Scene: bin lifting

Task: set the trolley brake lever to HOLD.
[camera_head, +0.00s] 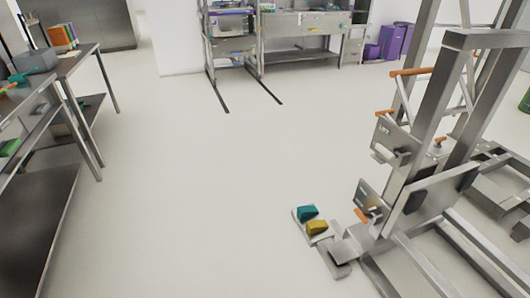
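A steel lifting trolley (433,120) with a tall frame stands at the right, partly cut off by the picture edge. It carries several orange-tipped handles: a long one (410,71) high on the frame, one at a plate (385,113) below it, and one low near the base (362,215). A teal pedal-like block (307,213) and a yellow one (317,227) sit on a low plate at its front. I cannot tell which part is the brake lever, nor read any HOLD marking. My gripper is not in view.
Steel tables (78,53) with items on them line the left side. A workbench (302,24) stands at the back, with purple bins (394,42) to its right. The pale floor in the middle is clear.

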